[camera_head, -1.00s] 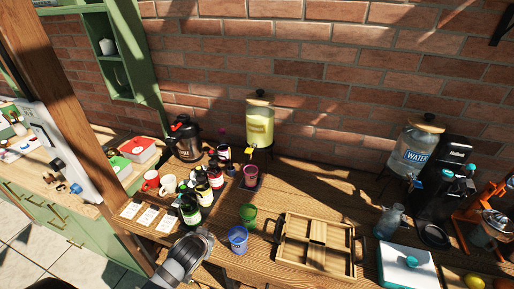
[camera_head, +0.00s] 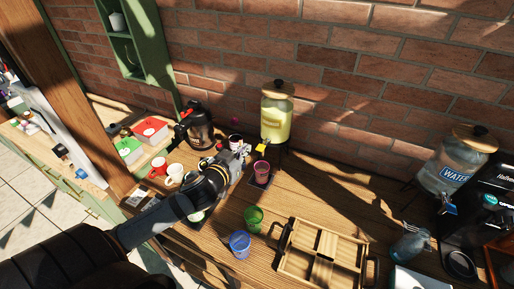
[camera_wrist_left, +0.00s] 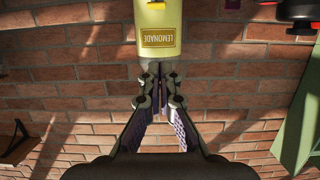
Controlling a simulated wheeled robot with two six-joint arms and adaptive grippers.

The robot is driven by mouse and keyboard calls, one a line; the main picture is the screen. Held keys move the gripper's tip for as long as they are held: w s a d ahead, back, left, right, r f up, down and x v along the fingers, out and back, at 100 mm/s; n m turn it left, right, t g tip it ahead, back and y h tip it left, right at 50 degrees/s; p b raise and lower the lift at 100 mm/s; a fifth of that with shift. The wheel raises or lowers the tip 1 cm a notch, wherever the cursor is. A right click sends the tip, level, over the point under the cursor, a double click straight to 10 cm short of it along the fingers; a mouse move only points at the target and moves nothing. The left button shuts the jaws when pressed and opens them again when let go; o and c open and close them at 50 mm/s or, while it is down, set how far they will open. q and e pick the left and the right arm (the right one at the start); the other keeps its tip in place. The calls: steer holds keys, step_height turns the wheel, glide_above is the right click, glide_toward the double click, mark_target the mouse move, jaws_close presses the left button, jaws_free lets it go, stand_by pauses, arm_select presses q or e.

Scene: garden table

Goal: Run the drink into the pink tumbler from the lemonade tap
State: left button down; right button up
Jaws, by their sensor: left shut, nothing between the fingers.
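The lemonade dispenser (camera_head: 276,113), a jar of yellow drink with a wooden lid, stands at the back by the brick wall. Its tap (camera_head: 262,149) has a yellow lever. The pink tumbler (camera_head: 262,171) stands upright beneath the tap on a small dark mat (camera_head: 260,182). My left gripper (camera_head: 243,151) is shut and empty, just left of the tap and above the tumbler's level; I cannot tell whether it touches the lever. In the left wrist view the shut fingertips (camera_wrist_left: 158,72) point at the dispenser with its lemonade label (camera_wrist_left: 158,41). My right gripper is not in view.
A green tumbler (camera_head: 253,218) and a blue tumbler (camera_head: 240,244) stand in front. A wooden tray (camera_head: 290,265) lies to their right. Mugs (camera_head: 174,174) and a black urn (camera_head: 197,128) stand left of my arm, which hides most of the bottles. A water dispenser (camera_head: 453,165) stands far right.

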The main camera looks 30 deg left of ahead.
mark_target(262, 145)
arm_select(q)
steer(key=w+f+p, duration=0.3)
steer(key=w+f, duration=0.3)
steer(key=w, duration=0.3)
steer(key=shift+f, duration=0.15)
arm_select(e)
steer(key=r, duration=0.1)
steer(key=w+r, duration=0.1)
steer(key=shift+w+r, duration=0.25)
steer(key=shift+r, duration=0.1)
arm_select(q)
steer(key=shift+w+a, duration=0.1)
